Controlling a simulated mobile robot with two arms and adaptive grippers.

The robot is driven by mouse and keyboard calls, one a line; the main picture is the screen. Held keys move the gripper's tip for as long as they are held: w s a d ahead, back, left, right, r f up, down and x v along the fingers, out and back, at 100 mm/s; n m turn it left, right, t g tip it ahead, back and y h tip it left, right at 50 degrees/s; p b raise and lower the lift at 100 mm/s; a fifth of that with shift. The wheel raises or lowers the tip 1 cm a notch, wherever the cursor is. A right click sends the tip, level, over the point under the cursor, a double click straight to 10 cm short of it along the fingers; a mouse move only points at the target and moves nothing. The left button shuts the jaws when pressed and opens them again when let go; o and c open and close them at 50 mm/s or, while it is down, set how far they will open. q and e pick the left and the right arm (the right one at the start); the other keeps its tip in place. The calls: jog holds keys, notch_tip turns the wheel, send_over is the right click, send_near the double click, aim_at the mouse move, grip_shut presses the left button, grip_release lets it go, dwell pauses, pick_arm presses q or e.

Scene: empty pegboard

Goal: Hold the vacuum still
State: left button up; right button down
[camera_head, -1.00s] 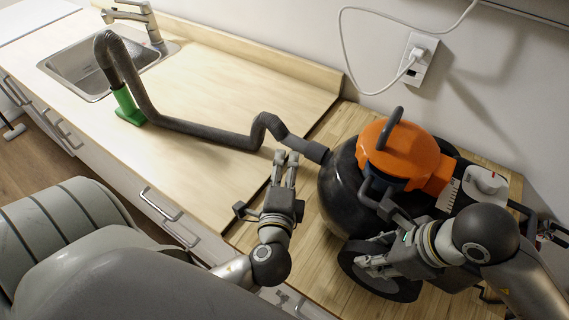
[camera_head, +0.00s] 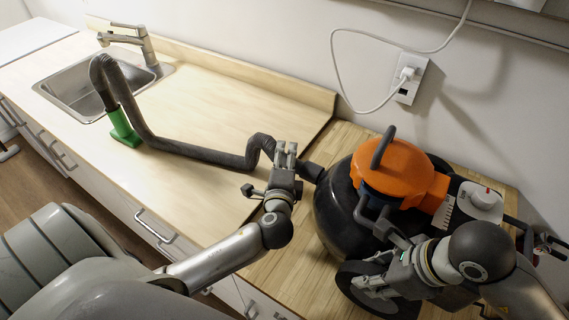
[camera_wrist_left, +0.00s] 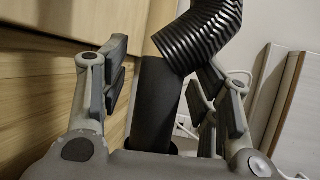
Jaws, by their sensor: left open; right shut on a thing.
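The vacuum (camera_head: 395,170) has an orange top, a black round body and a large dark wheel. It stands upright on the wooden worktop at the right. Its grey hose (camera_head: 200,152) runs left across the counter to a green nozzle (camera_head: 123,128) by the sink. My left gripper (camera_head: 286,152) is open at the hose's vacuum end. In the left wrist view, the hose's smooth dark end (camera_wrist_left: 157,105) lies between the spread fingers, with ribbed hose (camera_wrist_left: 200,35) above. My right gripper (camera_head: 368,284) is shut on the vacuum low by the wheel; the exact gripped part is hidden.
A sink (camera_head: 75,90) with a tap (camera_head: 130,38) is at the far left. A wall socket (camera_head: 410,80) with a white cable is behind the vacuum. The pale counter (camera_head: 215,105) is clear behind the hose. Drawers with handles line the front.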

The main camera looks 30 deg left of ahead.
pick_arm(q)
jog(key=shift+c, duration=0.2)
jog(key=c, duration=1.1)
jog(key=a, duration=0.7)
jog(key=shift+r, duration=0.15)
dwell(0.4)
notch_tip(320, 180, up, 8)
dwell(1.1)
